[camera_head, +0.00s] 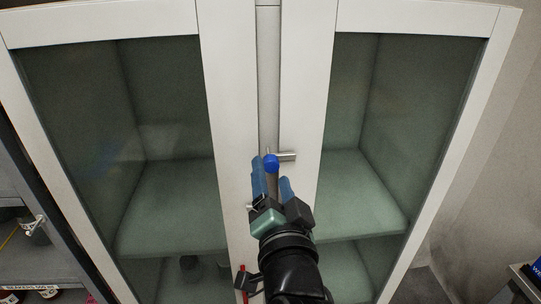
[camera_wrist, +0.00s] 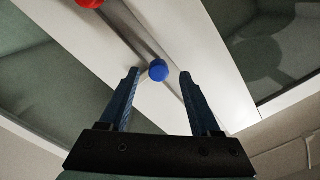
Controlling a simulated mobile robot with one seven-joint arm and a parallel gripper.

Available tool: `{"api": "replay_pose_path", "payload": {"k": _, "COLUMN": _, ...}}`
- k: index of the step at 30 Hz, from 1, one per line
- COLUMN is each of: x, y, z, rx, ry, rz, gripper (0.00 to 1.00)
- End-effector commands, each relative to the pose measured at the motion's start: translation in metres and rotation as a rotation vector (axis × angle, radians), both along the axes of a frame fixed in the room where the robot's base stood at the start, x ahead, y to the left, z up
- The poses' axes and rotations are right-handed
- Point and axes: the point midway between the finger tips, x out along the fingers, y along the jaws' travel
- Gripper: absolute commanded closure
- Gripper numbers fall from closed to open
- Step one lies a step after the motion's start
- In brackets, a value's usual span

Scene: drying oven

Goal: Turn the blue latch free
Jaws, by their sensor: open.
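The blue latch has a round blue knob (camera_head: 271,162) on the seam between the two white cabinet doors, with a metal bar (camera_head: 287,156) pointing right beside it. My gripper (camera_head: 271,174) is open in front of the seam, its blue fingers on either side of the knob in the picture. In the wrist view the blue knob (camera_wrist: 158,70) sits between the two fingertips (camera_wrist: 158,75), with a visible gap on each side. I cannot tell how far the fingertips are from the door surface. My gripper and arm hide the seam below the knob.
The left door (camera_head: 228,90) and right door (camera_head: 305,80) look shut, with dark glass panes and shelves behind. A red knob (camera_wrist: 89,3) shows at the wrist view's top edge. Open grey shelving (camera_head: 45,262) with bottles stands at the left.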

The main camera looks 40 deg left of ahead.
Motion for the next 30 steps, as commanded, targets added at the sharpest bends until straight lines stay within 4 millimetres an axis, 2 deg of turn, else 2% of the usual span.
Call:
{"api": "replay_pose_path", "payload": {"k": 3, "x": 0.012, "y": 0.014, "z": 0.003, "rx": -0.002, "ry": -0.001, "rz": 0.001, "gripper": 0.36}}
{"api": "replay_pose_path", "payload": {"k": 7, "x": 0.02, "y": 0.024, "z": 0.002, "rx": -0.001, "ry": -0.001, "rz": 0.0, "gripper": 0.36}}
{"api": "replay_pose_path", "payload": {"k": 20, "x": 0.025, "y": 0.029, "z": 0.0, "rx": -0.001, "ry": -0.002, "rz": -0.002, "gripper": 0.38}}
{"api": "replay_pose_path", "payload": {"k": 30, "x": 0.025, "y": 0.029, "z": 0.0, "rx": -0.001, "ry": -0.002, "rz": -0.002, "gripper": 0.99}}
